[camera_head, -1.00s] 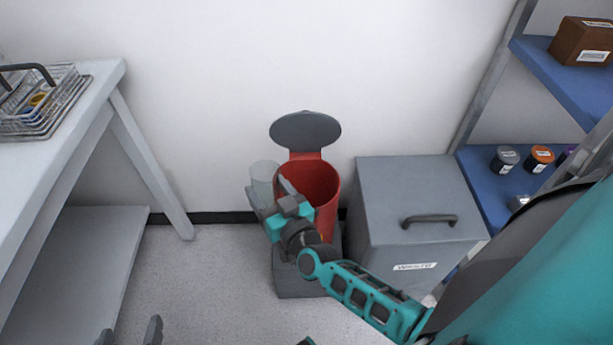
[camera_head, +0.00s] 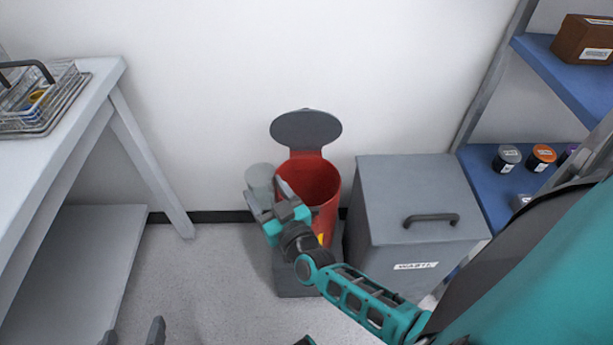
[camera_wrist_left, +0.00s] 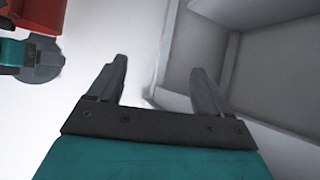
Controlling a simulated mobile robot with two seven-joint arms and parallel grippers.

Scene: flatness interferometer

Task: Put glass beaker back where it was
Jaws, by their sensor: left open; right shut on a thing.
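The clear glass beaker (camera_head: 260,178) is in the head view, at the left side of an open red bin. My right gripper (camera_head: 264,205) is shut on the beaker, and its fingers hide the beaker's lower part. The beaker looks tilted. My left gripper (camera_head: 133,335) shows only its two fingertips at the bottom edge of the head view. In the left wrist view the left gripper (camera_wrist_left: 160,88) is open, with nothing between its fingers.
The red bin (camera_head: 322,178) has its round grey lid (camera_head: 306,128) raised. A grey waste box (camera_head: 415,185) stands right of it. A white table (camera_head: 85,105) with a wire basket (camera_head: 42,105) is at the left. Blue shelves (camera_head: 490,185) hold several small jars at the right.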

